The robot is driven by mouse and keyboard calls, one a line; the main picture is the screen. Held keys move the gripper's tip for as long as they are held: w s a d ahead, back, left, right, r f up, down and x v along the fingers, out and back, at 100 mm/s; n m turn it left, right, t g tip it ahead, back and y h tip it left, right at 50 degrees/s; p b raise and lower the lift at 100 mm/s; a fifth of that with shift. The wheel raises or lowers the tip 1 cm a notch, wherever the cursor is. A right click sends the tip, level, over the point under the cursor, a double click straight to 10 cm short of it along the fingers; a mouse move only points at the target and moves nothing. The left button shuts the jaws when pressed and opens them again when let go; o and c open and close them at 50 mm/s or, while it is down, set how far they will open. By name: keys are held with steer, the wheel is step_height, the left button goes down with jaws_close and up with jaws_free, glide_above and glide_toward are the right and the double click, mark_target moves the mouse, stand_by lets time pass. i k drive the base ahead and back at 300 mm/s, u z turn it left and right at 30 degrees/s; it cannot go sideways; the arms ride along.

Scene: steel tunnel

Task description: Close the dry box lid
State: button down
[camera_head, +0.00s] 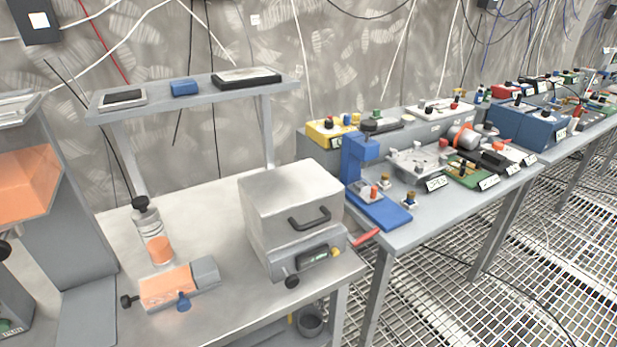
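A grey metal box (292,215) stands on the near bench, right of its middle. Its upper part, with a dark handle (310,219) on the front, rests down on the lower part, with no open gap visible. A small display (314,258) and knobs are on its lower front. At the left edge a grey unit with an orange panel (28,180) is cut off by the picture; its upper part looks tilted. No label shows which one is the dry box. My gripper is not in view.
A raised shelf (185,104) stands behind. A red lever (365,237) sits right of the grey box.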

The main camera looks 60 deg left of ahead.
mark_target(283, 206)
steer(key=k, duration=1.1)
steer(key=u, duration=0.4)
steer(key=i, duration=0.5)
steer(key=u, duration=0.6)
steer(key=i, duration=0.7)
steer(key=z, duration=0.15)
